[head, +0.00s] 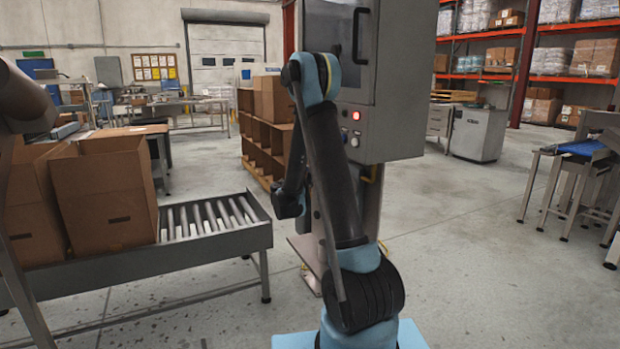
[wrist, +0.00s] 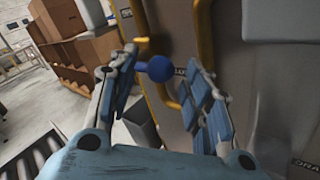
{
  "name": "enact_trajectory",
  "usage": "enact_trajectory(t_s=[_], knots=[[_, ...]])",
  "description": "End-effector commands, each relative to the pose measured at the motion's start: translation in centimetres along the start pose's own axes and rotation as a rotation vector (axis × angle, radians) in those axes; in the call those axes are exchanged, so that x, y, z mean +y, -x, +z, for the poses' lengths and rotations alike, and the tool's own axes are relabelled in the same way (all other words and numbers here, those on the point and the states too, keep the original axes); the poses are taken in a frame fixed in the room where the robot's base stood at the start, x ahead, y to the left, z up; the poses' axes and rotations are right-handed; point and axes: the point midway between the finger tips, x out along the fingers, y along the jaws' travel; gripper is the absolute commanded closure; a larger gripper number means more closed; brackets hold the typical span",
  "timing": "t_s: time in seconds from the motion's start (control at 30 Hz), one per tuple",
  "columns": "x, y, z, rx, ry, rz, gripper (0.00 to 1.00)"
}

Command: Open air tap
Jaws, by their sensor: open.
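In the wrist view, a blue round knob (wrist: 158,69) with a short blue stem stands in front of a grey panel beside yellow piping; it looks like the air tap's handle. My gripper (wrist: 163,60) is open, its left finger near the stem and its right finger to the right of the knob. The knob appears between the fingertips; I cannot tell whether either finger touches it. In the head view, my arm hides the gripper and the tap in front of the grey cabinet (head: 392,115).
Yellow pipe (wrist: 204,35) runs down the panel close to my right finger. In the head view, a roller conveyor (head: 262,238) with open cardboard boxes (head: 112,198) stands left.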

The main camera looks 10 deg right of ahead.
Motion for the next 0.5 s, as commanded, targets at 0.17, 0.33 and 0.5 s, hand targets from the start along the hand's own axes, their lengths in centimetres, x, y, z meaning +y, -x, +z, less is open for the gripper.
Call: enact_trajectory(t_s=[0.17, 0.33, 0.5], knots=[[0.01, -1.12, 0.0, 0.0, 0.0, 0.0, 0.55], [0.01, -1.3, 0.0, 0.0, 0.0, 0.001, 0.55], [0.01, -1.28, 0.01, 0.0, 0.0, 0.0, 0.62]])
